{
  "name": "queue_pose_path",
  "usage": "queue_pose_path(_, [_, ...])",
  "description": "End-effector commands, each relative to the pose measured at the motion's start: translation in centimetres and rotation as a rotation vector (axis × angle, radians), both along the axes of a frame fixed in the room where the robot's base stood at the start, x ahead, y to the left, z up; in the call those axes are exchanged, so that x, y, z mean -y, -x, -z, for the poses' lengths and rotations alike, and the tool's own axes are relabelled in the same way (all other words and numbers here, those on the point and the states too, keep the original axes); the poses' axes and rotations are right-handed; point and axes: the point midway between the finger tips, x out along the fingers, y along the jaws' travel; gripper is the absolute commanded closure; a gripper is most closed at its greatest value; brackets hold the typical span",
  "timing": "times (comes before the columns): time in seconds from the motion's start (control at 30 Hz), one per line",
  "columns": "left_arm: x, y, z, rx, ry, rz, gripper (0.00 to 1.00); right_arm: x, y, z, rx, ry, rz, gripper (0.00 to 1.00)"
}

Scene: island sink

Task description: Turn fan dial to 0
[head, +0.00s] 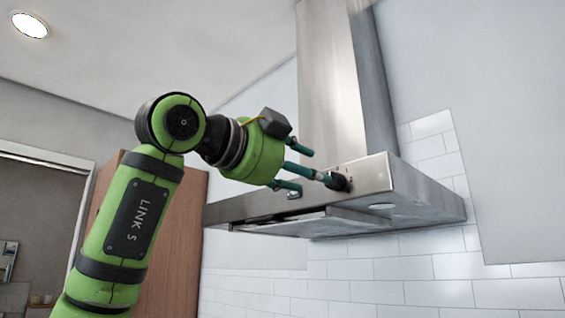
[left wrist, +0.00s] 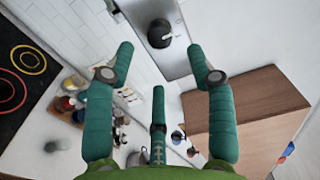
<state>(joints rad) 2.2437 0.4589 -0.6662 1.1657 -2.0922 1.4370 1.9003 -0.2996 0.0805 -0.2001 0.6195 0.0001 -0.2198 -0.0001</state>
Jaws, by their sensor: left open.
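The fan dial (head: 340,182) is a dark round knob on the front panel of the steel range hood (head: 376,172). It also shows in the left wrist view (left wrist: 159,34), with a pale pointer mark towards the right of the picture. My left gripper (head: 312,172) has teal fingers and is open at the hood front, close to the dial. In the left wrist view, the dial lies beyond and between the two upper fingertips of my left gripper (left wrist: 160,58). No finger is seen closed around it; contact cannot be told. My right gripper is not in view.
A small control (head: 294,194) sits on the hood panel left of the dial. A wooden cabinet (head: 178,235) stands left of the hood. The left wrist view shows a black cooktop (left wrist: 22,85) and a cluster of jars (left wrist: 68,103) below, on the left.

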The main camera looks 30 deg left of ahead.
Motion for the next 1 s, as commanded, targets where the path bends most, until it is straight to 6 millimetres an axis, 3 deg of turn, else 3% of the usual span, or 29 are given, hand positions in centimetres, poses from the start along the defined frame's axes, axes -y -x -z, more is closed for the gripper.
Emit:
queue_pose_path(0.1, [-0.9, 2.4, -0.1, 0.003, 0.0, 0.0, 0.45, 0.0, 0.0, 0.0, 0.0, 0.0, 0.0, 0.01])
queue_pose_path(0.33, [-1.7, 4.9, 0.0, 0.0, 0.0, 0.001, 0.45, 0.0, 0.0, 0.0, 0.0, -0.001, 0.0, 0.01])
queue_pose_path(1.0, [-1.8, 5.2, 0.0, -0.001, 0.0, 0.002, 0.45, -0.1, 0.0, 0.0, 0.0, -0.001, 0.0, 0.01])
